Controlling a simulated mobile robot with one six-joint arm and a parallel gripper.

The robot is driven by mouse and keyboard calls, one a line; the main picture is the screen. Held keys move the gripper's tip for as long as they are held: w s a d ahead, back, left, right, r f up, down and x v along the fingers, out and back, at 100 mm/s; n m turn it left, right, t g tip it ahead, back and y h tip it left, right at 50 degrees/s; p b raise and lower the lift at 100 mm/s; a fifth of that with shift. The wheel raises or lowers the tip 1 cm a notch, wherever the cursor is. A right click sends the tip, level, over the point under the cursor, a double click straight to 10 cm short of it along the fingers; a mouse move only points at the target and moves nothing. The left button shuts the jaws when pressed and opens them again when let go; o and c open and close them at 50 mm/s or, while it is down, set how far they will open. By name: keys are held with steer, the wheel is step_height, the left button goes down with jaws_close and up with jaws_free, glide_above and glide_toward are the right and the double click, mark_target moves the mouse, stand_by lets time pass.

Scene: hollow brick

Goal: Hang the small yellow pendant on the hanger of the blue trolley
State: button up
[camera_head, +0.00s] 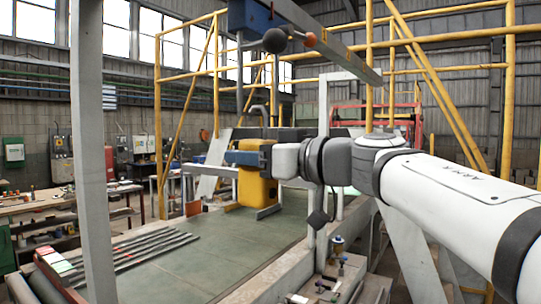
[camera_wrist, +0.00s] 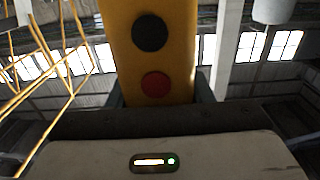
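The yellow pendant (camera_head: 257,190) is upright in the head view, with a grey curved hook (camera_head: 261,109) above it. In the wrist view the pendant (camera_wrist: 150,75) shows a black button and a red button. My gripper (camera_head: 245,157) is around the pendant's upper part; its dark fingers (camera_wrist: 162,92) lie on both sides of it, apparently closed on it. The blue trolley (camera_head: 250,15) is on the overhead beam at the top. A thin grey rod (camera_head: 240,80), seemingly its hanger, drops from it, left of the hook. Whether hook and rod touch cannot be told.
A green-topped platform (camera_head: 240,235) lies below, with several grey bars (camera_head: 135,248) at left. A grey post (camera_head: 90,150) stands at left. Yellow frames (camera_head: 160,110) rise behind. A dark ball (camera_head: 275,40) and an orange ball (camera_head: 310,39) sit beside the trolley.

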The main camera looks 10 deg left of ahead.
steer(key=o, duration=0.5)
